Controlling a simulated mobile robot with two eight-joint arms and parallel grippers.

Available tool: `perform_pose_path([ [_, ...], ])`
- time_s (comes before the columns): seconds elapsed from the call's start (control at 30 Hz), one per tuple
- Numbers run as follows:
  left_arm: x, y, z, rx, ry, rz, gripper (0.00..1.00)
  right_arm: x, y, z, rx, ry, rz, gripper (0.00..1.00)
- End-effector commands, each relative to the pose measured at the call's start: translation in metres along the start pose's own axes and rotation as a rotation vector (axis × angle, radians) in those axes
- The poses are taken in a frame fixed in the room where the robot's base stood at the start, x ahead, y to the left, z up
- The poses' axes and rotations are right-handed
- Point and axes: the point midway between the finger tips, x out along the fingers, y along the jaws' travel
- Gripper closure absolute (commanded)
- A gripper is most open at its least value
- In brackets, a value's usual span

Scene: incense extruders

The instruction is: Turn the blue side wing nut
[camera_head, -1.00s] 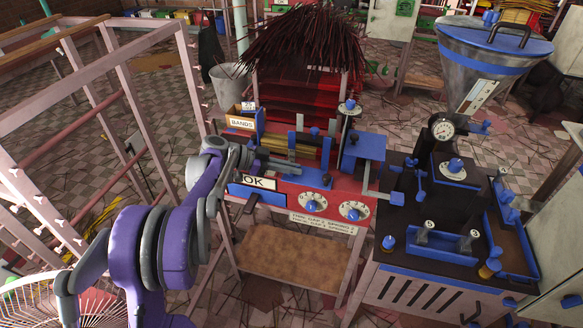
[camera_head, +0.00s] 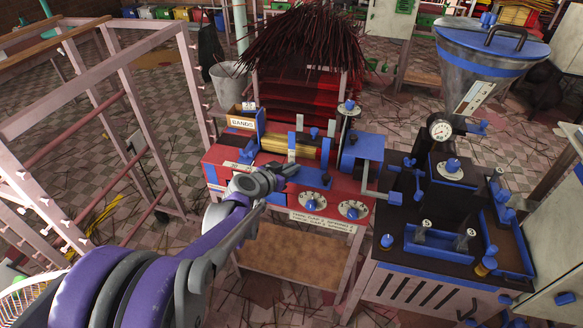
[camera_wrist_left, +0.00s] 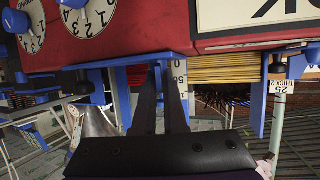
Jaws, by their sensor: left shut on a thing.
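My left gripper (camera_head: 288,170) is at the front of the red machine (camera_head: 272,187), just left of the left dial (camera_head: 312,199) and below a white scale strip (camera_head: 291,147). In the left wrist view its two dark fingers (camera_wrist_left: 161,80) reach to the machine's blue edge and scale strip (camera_wrist_left: 179,74). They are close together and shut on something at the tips. My right gripper is not in view.
A gold stick bundle (camera_head: 272,145) and blue housing (camera_head: 361,149) are close behind the gripper. A dark bench (camera_head: 437,193) with blue fittings stands at right. A pink rack (camera_head: 130,110) stands at left. The shelf (camera_head: 290,262) below is bare.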

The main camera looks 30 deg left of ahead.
Motion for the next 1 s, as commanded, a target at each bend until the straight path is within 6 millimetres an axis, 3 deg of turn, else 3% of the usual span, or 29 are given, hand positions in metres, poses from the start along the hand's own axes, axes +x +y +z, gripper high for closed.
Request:
perform_pose_path([
  [0.5, 0.001, 0.000, 0.001, -0.071, 0.000, -0.177, 1.00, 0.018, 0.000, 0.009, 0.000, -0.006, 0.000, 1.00],
  [1.0, 0.001, 0.000, 0.001, -0.093, -0.002, -0.226, 1.00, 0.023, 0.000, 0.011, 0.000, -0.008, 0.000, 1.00],
])
